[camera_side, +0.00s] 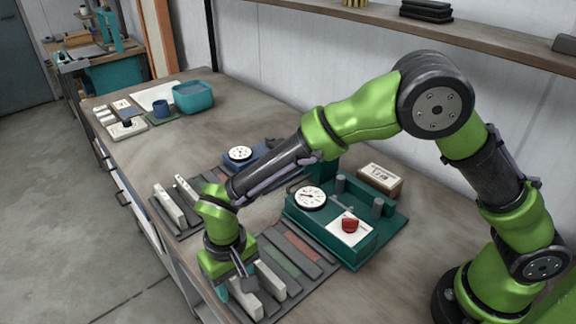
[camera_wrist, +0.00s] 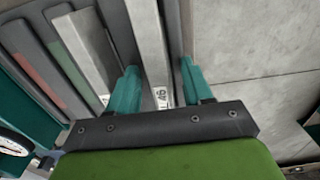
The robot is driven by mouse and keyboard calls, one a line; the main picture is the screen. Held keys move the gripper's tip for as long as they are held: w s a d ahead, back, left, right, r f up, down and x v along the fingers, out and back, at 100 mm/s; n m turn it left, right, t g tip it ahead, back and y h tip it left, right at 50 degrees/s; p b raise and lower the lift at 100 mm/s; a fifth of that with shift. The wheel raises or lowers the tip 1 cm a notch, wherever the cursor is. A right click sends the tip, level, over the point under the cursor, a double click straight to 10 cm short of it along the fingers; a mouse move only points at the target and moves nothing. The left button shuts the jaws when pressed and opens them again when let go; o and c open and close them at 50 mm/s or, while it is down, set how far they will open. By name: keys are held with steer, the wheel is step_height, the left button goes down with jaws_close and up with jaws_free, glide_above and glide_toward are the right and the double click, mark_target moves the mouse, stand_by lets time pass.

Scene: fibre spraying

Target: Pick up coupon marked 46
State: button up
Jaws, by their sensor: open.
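The coupon marked 46 (camera_wrist: 150,45) is a long pale grey bar in a slot of a dark rack. Its label shows the number 46 close to my gripper. My gripper (camera_wrist: 158,84) is open, with one teal finger on each side of this coupon, and clear gaps show beside it. In the side view my gripper (camera_side: 236,284) is low over the front end of the rack (camera_side: 318,268). A pale coupon (camera_side: 247,302) there is partly hidden by my gripper. Whether the fingers touch the coupon cannot be told.
Another pale coupon (camera_wrist: 82,45) lies just left of the left finger, then green and red strips. A teal fixture with a dial (camera_side: 311,197) and red knob (camera_side: 350,222) stands right of the rack. A second rack with pale coupons (camera_side: 168,206) lies to the left.

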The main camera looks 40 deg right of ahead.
jaws_close()
steer(key=shift+r, duration=0.1)
